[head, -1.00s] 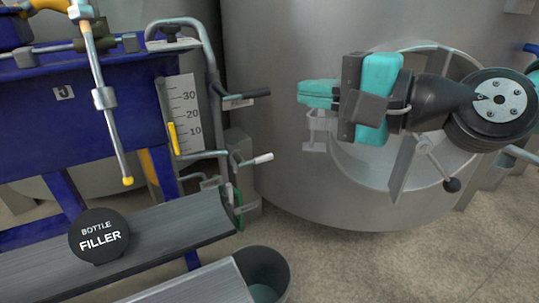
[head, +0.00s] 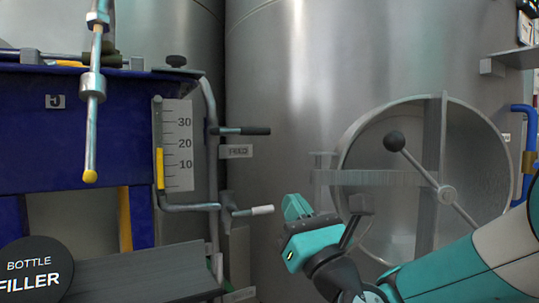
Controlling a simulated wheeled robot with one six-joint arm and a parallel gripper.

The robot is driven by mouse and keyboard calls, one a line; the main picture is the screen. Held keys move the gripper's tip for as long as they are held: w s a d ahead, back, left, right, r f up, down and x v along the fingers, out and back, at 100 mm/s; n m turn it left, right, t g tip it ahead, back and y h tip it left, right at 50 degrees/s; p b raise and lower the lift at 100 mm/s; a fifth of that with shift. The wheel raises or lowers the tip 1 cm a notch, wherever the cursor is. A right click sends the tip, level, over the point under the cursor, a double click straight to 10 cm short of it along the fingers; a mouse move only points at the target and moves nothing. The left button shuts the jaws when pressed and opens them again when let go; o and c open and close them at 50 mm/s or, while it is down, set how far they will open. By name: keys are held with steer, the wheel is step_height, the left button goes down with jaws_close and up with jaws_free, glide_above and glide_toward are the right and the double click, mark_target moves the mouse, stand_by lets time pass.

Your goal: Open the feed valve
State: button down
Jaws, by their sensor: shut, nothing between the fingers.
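The feed valve's black lever (head: 245,131) lies level, pointing right from the vertical grey pipe (head: 208,110) at the filler's right side. A small plate (head: 236,152) that seems to read FEED sits just below it. A second lever with a white grip (head: 258,210) sticks out lower on the same pipework. My gripper (head: 296,206) is turquoise, shut and empty. It is to the right of the white grip and lower right of the black lever, apart from both in the picture.
The blue filler frame (head: 75,115) carries a scale (head: 178,140) and a hanging tube with a yellow tip (head: 90,140). A large steel tank (head: 300,90) stands behind, with a round open hatch (head: 400,130) and its handle at right. A grey conveyor (head: 130,275) lies lower left.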

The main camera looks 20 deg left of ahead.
mark_target(238, 131)
steer(key=s+d+r+p+x, duration=0.1)
steer(key=r+p+x, duration=0.1)
steer(key=p+x, duration=1)
steer(key=shift+w+a+r+p, duration=0.2)
steer(key=shift+r+p, duration=0.2)
steer(key=shift+p, duration=3.55)
steer(key=shift+r+n+g+y, duration=0.25)
steer(key=shift+n+g+y, duration=0.2)
steer(key=shift+n, duration=0.35)
